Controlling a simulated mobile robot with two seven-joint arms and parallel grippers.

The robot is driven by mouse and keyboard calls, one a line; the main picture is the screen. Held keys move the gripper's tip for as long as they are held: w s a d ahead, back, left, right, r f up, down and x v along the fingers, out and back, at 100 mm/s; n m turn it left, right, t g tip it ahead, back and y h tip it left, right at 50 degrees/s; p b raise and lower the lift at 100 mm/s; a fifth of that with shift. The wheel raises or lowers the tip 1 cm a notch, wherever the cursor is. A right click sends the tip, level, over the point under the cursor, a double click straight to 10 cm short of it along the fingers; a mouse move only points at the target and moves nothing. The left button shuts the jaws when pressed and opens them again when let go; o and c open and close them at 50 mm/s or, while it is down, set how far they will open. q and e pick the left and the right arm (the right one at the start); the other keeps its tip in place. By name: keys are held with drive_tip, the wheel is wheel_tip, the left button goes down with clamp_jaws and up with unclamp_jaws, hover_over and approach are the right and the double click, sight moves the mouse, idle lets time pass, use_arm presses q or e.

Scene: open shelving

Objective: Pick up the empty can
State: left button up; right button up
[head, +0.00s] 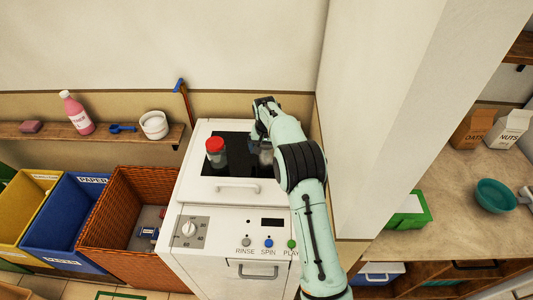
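My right arm reaches up over the white washing machine, and my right gripper (257,138) is above the right part of its dark top panel. A greyish, can-like shape (266,154) shows just below the gripper, partly hidden by my arm. I cannot tell for sure that it is the empty can, or whether the fingers touch it. My arm and the dark panel hide the finger gap. My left gripper is not in view.
A clear jar with a red lid (215,147) stands left of my gripper on the white machine (200,189). A wicker basket (120,215) and blue paper bin (62,228) stand left. A wall shelf (100,134) holds a pink bottle (76,114). A wall column (385,110) rises close right.

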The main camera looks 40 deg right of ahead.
drive_tip(key=c, duration=0.9)
drive_tip(key=shift+o, duration=0.2)
